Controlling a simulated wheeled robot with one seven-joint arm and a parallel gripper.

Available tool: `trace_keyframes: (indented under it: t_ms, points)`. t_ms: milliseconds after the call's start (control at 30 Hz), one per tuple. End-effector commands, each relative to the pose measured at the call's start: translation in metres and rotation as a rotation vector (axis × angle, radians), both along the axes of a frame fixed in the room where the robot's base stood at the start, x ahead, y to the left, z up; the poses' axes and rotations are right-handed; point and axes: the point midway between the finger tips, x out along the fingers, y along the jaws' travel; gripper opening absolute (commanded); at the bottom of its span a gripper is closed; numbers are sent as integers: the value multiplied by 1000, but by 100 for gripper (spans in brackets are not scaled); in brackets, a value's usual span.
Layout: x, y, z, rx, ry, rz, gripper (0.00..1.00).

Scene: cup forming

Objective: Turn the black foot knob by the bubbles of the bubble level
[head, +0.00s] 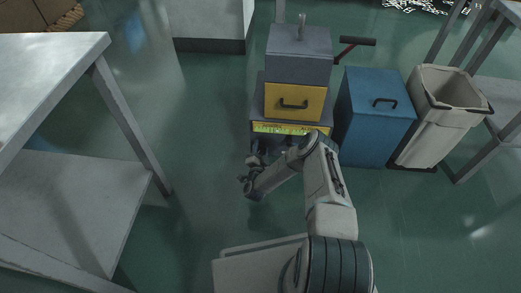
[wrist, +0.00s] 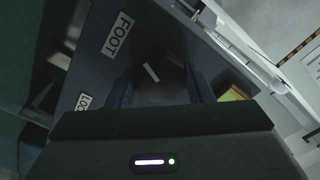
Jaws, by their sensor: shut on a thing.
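The black foot knob (wrist: 160,88) is a dark round shape with a white mark on top, between my fingers in the wrist view. My gripper (wrist: 158,92) is shut on it, one finger at each side. A white FOOT label (wrist: 117,36) is on the dark panel beside it. In the head view my gripper (head: 257,160) is low at the machine's front left, and the knob cannot be made out there. A yellow-green strip (head: 285,129), which looks like the bubble level, runs below the yellow drawer. Its bubbles are too small to read.
The grey machine (head: 299,68) has a yellow drawer front (head: 294,102). A blue cabinet (head: 374,118) and a pale bin (head: 440,112) stand to its right. A metal table (head: 75,200) is at left. Open green floor (head: 205,150) lies between table and machine.

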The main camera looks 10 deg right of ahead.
Motion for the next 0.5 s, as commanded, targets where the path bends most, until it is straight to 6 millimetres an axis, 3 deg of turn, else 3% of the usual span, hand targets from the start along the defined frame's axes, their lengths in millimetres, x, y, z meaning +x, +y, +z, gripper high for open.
trace_keyframes:
  t_ms: [500]
  points:
    - [-1, 1, -1, 83, -25, 1, 24]
